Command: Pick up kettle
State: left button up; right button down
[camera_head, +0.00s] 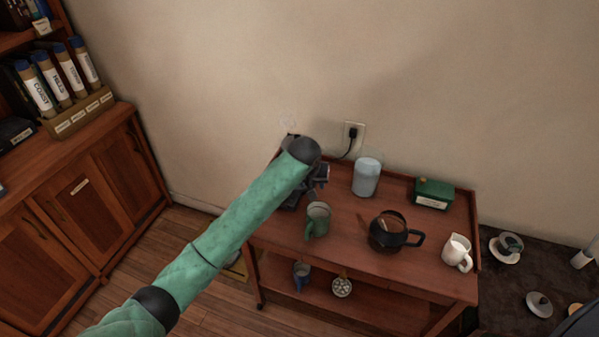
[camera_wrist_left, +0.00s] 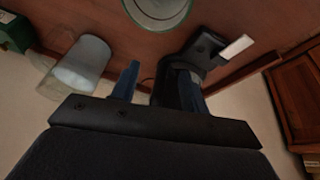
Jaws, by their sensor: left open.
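The kettle (camera_head: 388,232) is dark, round-bodied, with a black handle on its right side. It stands upright on the top shelf of the wooden cart, right of the green mug. It does not show in the left wrist view. My left gripper (camera_head: 320,178) is over the cart's back left part, left of and apart from the kettle. In the left wrist view its two blue fingers (camera_wrist_left: 158,82) are spread, with a black device (camera_wrist_left: 180,75) showing behind them. My right gripper is not in view.
On the cart (camera_head: 350,255) stand a green mug (camera_head: 318,219), a pale jar (camera_head: 366,177), a green box (camera_head: 433,193) and a white pitcher (camera_head: 457,252). A corded plug (camera_head: 353,134) is in the wall. A wooden cabinet (camera_head: 80,215) is at left.

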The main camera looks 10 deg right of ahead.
pick_arm(q)
jog(key=w+d+r+y, duration=0.1)
jog(key=w+r, duration=0.1)
jog(key=w, duration=0.2)
jog(key=p+x, duration=0.1)
jog(key=x, duration=0.2)
jog(key=p+x, duration=0.2)
jog(key=x, duration=0.1)
jog(key=shift+w+d, duration=0.2)
jog(key=shift+w, duration=0.3)
jog(key=shift+w+f+p, duration=0.15)
jog(key=shift+f+p, duration=0.15)
jog(key=shift+f, duration=0.2)
jog(key=shift+t, duration=0.3)
grip_shut()
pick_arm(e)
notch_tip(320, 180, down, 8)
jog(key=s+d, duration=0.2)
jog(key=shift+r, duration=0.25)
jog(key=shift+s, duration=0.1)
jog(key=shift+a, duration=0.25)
